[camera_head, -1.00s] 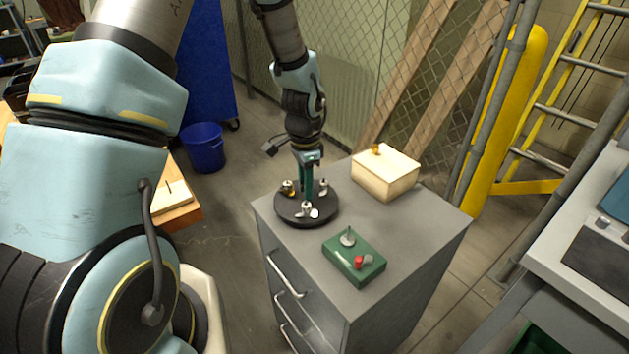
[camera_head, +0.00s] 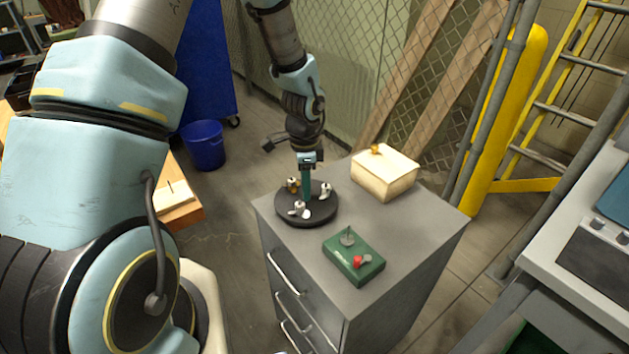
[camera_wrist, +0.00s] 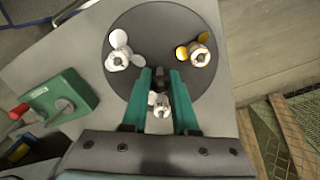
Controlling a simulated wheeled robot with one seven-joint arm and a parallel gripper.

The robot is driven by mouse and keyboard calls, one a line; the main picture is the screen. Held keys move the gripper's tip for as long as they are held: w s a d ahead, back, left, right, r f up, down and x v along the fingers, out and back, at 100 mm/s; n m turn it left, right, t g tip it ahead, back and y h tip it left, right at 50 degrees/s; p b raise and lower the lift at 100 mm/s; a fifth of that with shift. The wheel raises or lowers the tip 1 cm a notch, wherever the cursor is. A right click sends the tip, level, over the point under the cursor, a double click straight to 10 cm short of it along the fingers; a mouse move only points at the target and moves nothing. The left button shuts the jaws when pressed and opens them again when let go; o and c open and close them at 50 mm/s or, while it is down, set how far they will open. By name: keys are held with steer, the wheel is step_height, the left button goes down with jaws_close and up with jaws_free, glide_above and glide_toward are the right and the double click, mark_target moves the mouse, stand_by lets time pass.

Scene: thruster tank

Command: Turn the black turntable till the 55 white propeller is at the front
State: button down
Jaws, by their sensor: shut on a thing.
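The black turntable (camera_head: 322,214) lies on the grey cabinet top and carries three small propeller units. A white propeller (camera_head: 299,209) is at its front left, a white one (camera_head: 325,190) at its right, and a yellow one (camera_head: 292,185) at the back left. The wrist view shows a white one (camera_wrist: 121,52), the yellow one (camera_wrist: 195,50), and another white one (camera_wrist: 158,102) by the fingers. No numbers are readable. My gripper (camera_head: 306,198) points down, its green fingers (camera_wrist: 160,75) shut on a dark knob (camera_wrist: 149,80) at the turntable's middle.
A green box (camera_head: 354,262) with a red knob sits in front right of the turntable. A cream box (camera_head: 385,172) with a yellow knob stands behind right. A mesh fence (camera_head: 350,60) rises behind the cabinet.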

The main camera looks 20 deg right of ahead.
stand_by(0.4)
steer(key=shift+m+p, duration=0.9)
steer(key=shift+m, duration=1.1)
steer(key=shift+p, duration=0.35)
steer(key=shift+m+p, duration=0.65)
steer(key=shift+m, duration=0.75)
steer(key=shift+m, duration=0.3)
steer(key=shift+m+p, duration=1)
steer(key=shift+m, duration=0.2)
steer(key=shift+m+p, duration=1.25)
steer(key=shift+m, duration=0.75)
